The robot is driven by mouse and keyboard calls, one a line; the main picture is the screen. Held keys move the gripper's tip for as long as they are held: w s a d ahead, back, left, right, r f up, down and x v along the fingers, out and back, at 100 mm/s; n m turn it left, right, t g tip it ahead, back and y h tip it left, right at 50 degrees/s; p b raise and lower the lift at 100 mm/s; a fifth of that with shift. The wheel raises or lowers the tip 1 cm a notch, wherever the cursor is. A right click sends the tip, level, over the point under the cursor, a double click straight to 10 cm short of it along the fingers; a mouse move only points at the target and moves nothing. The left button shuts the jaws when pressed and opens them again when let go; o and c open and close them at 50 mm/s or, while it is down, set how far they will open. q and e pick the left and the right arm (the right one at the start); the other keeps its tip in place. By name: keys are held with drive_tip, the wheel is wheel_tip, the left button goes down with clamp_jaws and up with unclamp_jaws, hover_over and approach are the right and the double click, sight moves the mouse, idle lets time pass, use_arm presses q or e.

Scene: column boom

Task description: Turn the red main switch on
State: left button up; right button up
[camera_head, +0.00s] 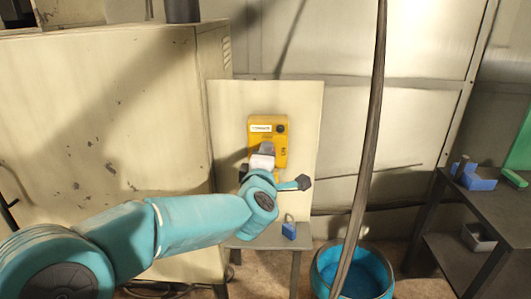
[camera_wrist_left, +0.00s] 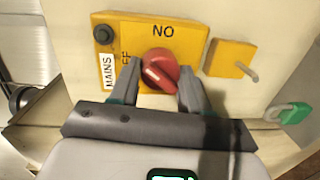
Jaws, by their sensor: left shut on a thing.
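The yellow mains switch box (camera_head: 281,150) is fixed on a pale upright panel in the head view. It fills the upper middle of the left wrist view (camera_wrist_left: 200,45). The red main switch (camera_wrist_left: 160,66) is a round knob with a pale mark, below the ON lettering and right of the partly covered OFF lettering. My left gripper (camera_wrist_left: 158,95) is shut on the red knob, one finger on each side. In the head view my left gripper (camera_head: 264,152) covers the box's lower part and hides the knob. My right gripper is not in view.
A yellow bracket with a hook (camera_wrist_left: 230,58) sits beside the box. A green padlock (camera_wrist_left: 292,113) is near it. A blue padlock-like item (camera_head: 289,230) stands on a low grey stand.

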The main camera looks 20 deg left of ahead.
use_arm(q)
drive_tip(key=m+p, duration=0.1)
drive_tip(key=m, duration=0.1)
drive_tip(key=m+p, duration=0.1)
drive_tip(key=m, duration=0.1)
drive_tip(key=m+y+p, duration=0.1)
drive_tip(key=m+p, duration=0.1)
drive_tip(key=shift+d+r, duration=0.1)
drive_tip(key=shift+r, duration=0.3)
drive_tip(key=shift+f+m+g+p, duration=0.15)
drive_tip(key=shift+m+g+p, duration=0.15)
drive_tip(key=shift+m+p, duration=1.15)
drive_tip(key=shift+m, duration=0.45)
drive_tip(key=o, duration=1)
drive_tip(key=shift+d+f, duration=0.1)
drive_tip(key=shift+o, duration=0.2)
drive_tip(key=shift+b, duration=0.3)
drive_tip(key=b+v, duration=0.3)
drive_tip(key=v, duration=1.3)
drive_tip(key=shift+d+b, duration=0.2)
drive_tip(key=shift+b, duration=0.1)
